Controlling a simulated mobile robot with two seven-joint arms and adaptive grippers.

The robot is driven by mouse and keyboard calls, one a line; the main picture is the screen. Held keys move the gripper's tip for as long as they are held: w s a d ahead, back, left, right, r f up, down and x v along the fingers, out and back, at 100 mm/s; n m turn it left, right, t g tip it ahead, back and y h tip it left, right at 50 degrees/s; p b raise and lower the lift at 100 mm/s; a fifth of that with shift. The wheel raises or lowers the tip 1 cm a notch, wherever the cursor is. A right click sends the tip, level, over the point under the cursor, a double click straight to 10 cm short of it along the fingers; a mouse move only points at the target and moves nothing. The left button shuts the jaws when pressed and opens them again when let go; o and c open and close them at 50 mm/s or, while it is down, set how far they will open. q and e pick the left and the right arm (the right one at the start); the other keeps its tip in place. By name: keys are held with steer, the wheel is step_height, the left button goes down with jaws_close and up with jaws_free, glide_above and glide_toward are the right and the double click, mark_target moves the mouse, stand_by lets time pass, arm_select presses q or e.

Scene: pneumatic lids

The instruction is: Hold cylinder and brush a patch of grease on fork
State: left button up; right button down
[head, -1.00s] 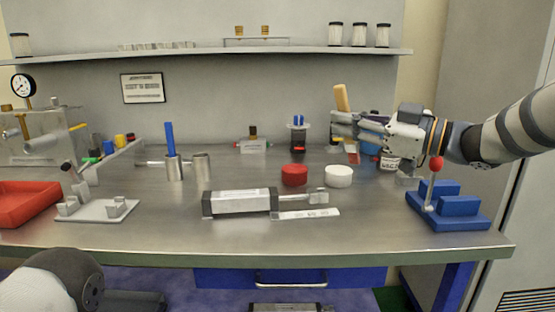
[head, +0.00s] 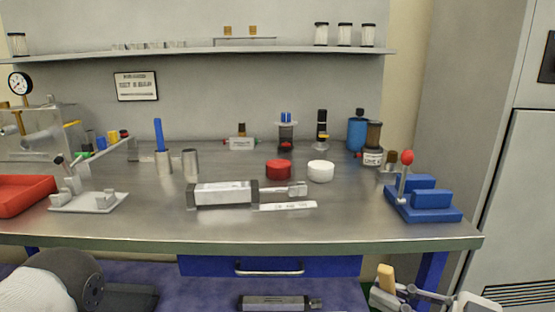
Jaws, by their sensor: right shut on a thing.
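The cylinder (head: 223,193), a grey and silver block with dark end caps, lies on the bench. Its rod and fork (head: 297,188) point right above a white marked strip (head: 288,206). My right gripper (head: 385,291) is low at the bottom right, in front of the bench edge. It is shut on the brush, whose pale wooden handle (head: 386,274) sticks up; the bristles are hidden. A labelled jar (head: 373,158), possibly grease, stands at the back right. My left arm shows at the bottom left, but its gripper is not in view.
A red cap (head: 278,169) and a white cap (head: 320,171) stand behind the fork. A blue clamp fixture (head: 431,199) with a red-knobbed lever is at right. A grey fixture (head: 88,202) and red tray (head: 22,194) are at left. The bench front is clear.

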arm_select(q)
steer(key=shift+w+r, duration=0.3)
arm_select(e)
steer(key=s+f, duration=0.4)
steer(key=shift+s+d, duration=0.35)
steer(key=shift+d, duration=0.05)
